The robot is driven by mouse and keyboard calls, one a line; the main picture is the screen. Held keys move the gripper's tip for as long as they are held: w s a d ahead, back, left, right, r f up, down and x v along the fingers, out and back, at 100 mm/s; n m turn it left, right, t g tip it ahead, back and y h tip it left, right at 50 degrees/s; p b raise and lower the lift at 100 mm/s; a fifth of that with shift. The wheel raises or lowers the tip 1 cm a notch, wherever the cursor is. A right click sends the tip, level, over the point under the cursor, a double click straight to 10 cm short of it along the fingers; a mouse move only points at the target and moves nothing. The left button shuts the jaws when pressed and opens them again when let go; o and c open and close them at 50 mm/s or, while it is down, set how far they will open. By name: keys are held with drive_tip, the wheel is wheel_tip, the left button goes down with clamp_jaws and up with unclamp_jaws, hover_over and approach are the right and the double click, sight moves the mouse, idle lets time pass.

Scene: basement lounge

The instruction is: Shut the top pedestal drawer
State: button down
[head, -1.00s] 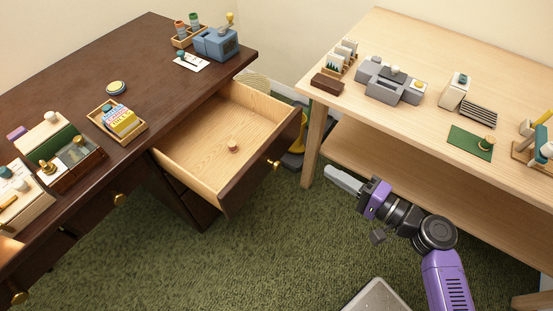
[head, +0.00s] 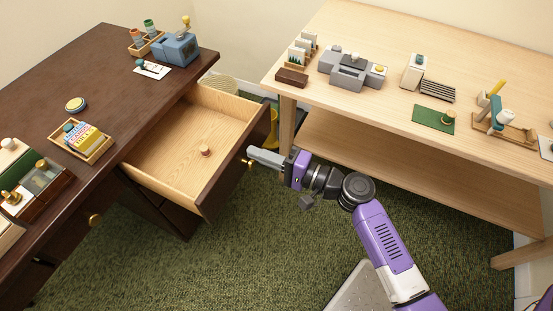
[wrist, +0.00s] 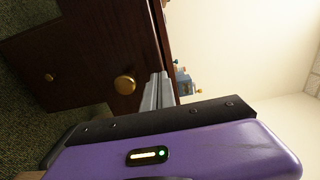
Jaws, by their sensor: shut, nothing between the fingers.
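The top pedestal drawer (head: 190,150) stands pulled out from the dark wooden desk (head: 75,110). Its inside is pale wood and holds one small round wooden piece (head: 205,150). Its dark front carries a brass knob (head: 250,163), partly hidden by my fingers in the head view. In the wrist view a brass knob (wrist: 125,84) shows clear on a dark front. My gripper (head: 252,153) is shut and empty, its fingertips close to the drawer front beside the knob. I cannot tell whether they touch it.
A pale wooden table (head: 420,60) with a lower shelf (head: 410,170) stands close on the right, its near leg (head: 287,122) just behind my fingers. Small items stand on both tops. Green carpet (head: 250,250) lies open in front of the drawer.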

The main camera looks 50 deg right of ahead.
drive_tip(key=shift+x, duration=0.9)
drive_tip(key=shift+w, duration=0.1)
drive_tip(key=b+x, duration=0.4)
drive_tip(key=x, duration=1.8)
drive_tip(key=shift+f, duration=0.1)
